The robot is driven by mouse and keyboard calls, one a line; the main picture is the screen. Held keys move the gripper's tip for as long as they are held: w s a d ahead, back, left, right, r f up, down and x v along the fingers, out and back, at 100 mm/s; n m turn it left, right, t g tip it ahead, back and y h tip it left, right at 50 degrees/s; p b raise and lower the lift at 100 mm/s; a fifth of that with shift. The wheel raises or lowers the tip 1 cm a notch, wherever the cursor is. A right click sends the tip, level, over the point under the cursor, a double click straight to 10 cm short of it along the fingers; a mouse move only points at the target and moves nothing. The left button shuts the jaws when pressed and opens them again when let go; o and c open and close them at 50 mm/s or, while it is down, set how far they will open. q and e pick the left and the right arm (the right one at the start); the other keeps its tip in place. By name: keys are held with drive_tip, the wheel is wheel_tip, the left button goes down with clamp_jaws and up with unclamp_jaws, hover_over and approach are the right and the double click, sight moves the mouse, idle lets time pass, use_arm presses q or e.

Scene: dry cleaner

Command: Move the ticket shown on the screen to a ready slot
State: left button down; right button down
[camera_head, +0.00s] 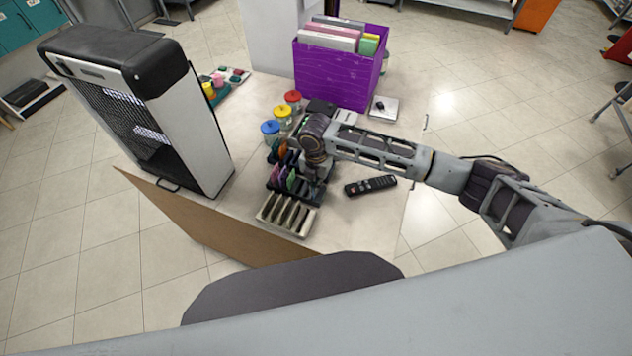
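A dark rack (308,195) on the counter holds several thin coloured tickets. Among them are a purple ticket (282,178) and a green ticket (291,181), with an orange ticket (283,147) farther back. In front of it is a beige slotted rack (287,215) whose several slots look empty. My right gripper (314,186) points down at the right side of the ticket rack. Its fingers are small and partly hidden by the wrist, so I cannot tell whether they hold a ticket. I cannot read any ticket screen. My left gripper is not in view.
A black-and-white machine (190,135) stands left. Lidded jars (270,132) stand behind the racks. A purple box (335,75) of folders is at the back, with a small white tray (384,108) beside it. A black remote (370,185) lies right of the racks, near clear counter.

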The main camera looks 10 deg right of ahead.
drive_tip(key=c, duration=2.2)
unclamp_jaws()
drive_tip(key=o, duration=0.6)
drive_tip(key=shift+o, duration=0.2)
drive_tip(key=shift+r+p, duration=2.4)
drive_tip(key=shift+p, duration=0.25)
drive_tip(key=shift+r+p, duration=0.4)
drive_tip(key=shift+r, duration=0.7)
drive_tip(key=shift+s+f, duration=0.1)
